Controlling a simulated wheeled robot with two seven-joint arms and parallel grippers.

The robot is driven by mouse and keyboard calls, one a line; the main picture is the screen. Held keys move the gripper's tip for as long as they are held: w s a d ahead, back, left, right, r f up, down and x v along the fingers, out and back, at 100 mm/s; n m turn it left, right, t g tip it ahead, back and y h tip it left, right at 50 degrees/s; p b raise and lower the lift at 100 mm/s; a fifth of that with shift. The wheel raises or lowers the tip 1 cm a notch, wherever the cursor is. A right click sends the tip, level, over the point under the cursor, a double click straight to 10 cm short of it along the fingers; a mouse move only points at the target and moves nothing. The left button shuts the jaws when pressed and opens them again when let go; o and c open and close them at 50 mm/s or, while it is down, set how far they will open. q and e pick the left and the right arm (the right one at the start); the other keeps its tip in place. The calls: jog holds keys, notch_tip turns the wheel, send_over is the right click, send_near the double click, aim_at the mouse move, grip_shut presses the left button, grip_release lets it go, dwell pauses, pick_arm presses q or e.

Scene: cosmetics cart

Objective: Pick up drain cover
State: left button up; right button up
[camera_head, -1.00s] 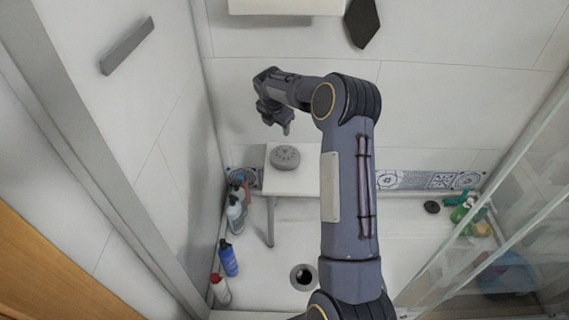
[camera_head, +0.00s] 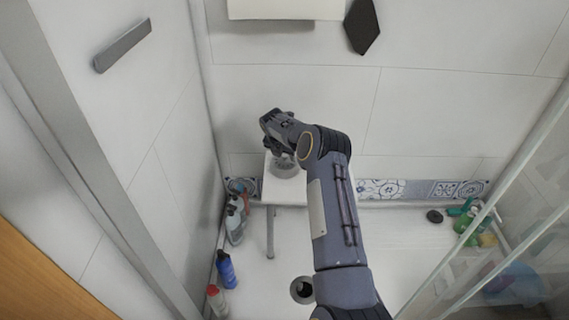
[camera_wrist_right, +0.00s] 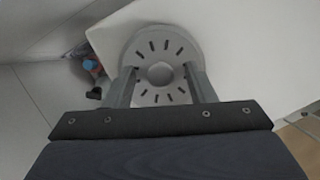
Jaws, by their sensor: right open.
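The drain cover (camera_head: 285,168) is a round grey disc with slots, lying on a white stool (camera_head: 284,191). In the right wrist view the drain cover (camera_wrist_right: 160,52) shows a ring of slots around a lighter middle. My right gripper (camera_head: 276,150) is over the stool, just above the drain cover and partly hiding it in the head view. In the right wrist view my right gripper (camera_wrist_right: 161,80) is open, with its two fingers on either side of the cover's middle. I cannot tell whether the fingers touch it. My left gripper is out of view.
Several bottles, one a blue bottle (camera_head: 226,268), stand along the left wall. An open drain hole (camera_head: 302,290) is in the shower floor. A dark round object (camera_head: 434,216) and green bottles (camera_head: 466,220) lie at the right, near the glass door (camera_head: 500,215).

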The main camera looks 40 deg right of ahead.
jog(key=shift+c, duration=0.4)
jog(key=c, duration=1)
grip_shut()
jog(key=shift+r, duration=0.15)
